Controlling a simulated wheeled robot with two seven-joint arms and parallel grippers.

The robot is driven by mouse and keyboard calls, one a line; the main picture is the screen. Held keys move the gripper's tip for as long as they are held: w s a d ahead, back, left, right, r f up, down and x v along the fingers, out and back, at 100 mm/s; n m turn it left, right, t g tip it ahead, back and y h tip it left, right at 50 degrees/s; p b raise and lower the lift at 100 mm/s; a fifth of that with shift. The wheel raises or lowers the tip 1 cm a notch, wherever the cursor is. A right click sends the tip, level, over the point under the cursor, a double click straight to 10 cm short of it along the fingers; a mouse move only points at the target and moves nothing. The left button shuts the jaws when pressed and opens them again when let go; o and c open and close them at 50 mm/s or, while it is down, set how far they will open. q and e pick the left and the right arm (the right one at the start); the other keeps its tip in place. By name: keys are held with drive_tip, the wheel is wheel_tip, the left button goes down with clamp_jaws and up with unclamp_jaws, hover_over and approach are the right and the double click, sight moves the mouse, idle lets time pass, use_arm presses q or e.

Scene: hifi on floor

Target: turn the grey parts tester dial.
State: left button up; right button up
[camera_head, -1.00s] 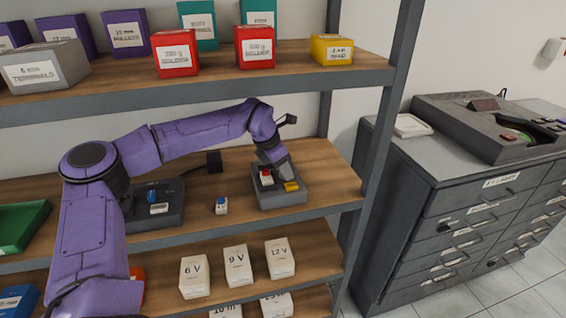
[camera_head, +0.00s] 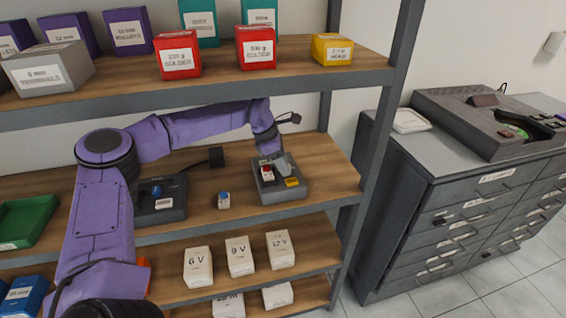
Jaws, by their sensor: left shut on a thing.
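The grey parts tester (camera_head: 285,194) sits on the middle shelf near its right end. It is a box with a red and white part and a yellow label on its top. My left arm is purple and reaches in from the left along the shelf. My left gripper (camera_head: 272,160) is at the back of the tester's top, pointing down. It is shut on what seems to be the dial, which is mostly hidden by the fingers. My right gripper is not in view.
A darker box (camera_head: 160,198) with a blue knob and a small blue-topped part (camera_head: 223,200) stand to the left on the same shelf. The upper shelf (camera_head: 220,75) is close above my arm. White voltage boxes (camera_head: 240,257) stand below. A drawer cabinet (camera_head: 440,200) is at the right.

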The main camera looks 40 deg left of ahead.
sight(277, 172)
use_arm(q)
drive_tip(key=o, duration=0.8)
drive_tip(key=shift+c, duration=0.2)
drive_tip(key=b+v, duration=0.1)
drive_tip(key=v, duration=0.3)
drive_tip(key=shift+a+r, duration=0.2)
drive_tip(key=s+a+b, duration=0.3)
drive_tip(key=s+a, duration=0.4)
drive_tip(key=a, duration=0.2)
drive_tip(key=shift+s+a+r, duration=0.25)
drive_tip(key=shift+s+r, duration=0.05)
drive_tip(key=shift+f, duration=0.1)
